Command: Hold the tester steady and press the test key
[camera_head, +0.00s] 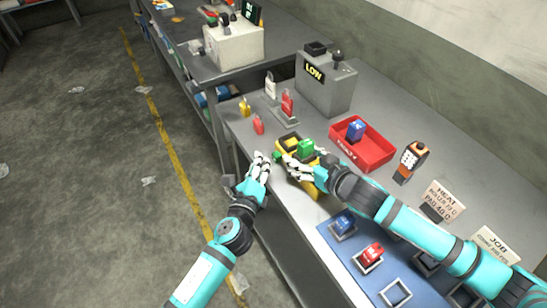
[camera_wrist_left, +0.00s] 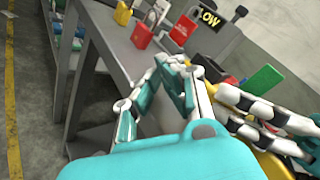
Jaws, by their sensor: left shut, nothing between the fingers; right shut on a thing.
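The tester appears to be the yellow device (camera_head: 310,186) on the bench near its front edge, with a green block (camera_head: 306,148) seated on top. A small green part (camera_head: 277,156) shows at its left side; I cannot tell whether it is the test key. My right gripper (camera_head: 294,168) is shut on the tester from the right, hiding part of it. My left gripper (camera_head: 259,163) is shut and empty, just left of the tester and apart from it. In the left wrist view the left fingers (camera_wrist_left: 176,85) are together, with the green block (camera_wrist_left: 263,80) to their right.
A red tray (camera_head: 378,156) holds a blue block (camera_head: 355,130). A grey box (camera_head: 325,88) reads LOW. Red and yellow padlocks (camera_head: 245,107) are at the left edge. A blue mat (camera_head: 335,243) with framed blocks and an orange-black meter (camera_head: 411,160) are to the right.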

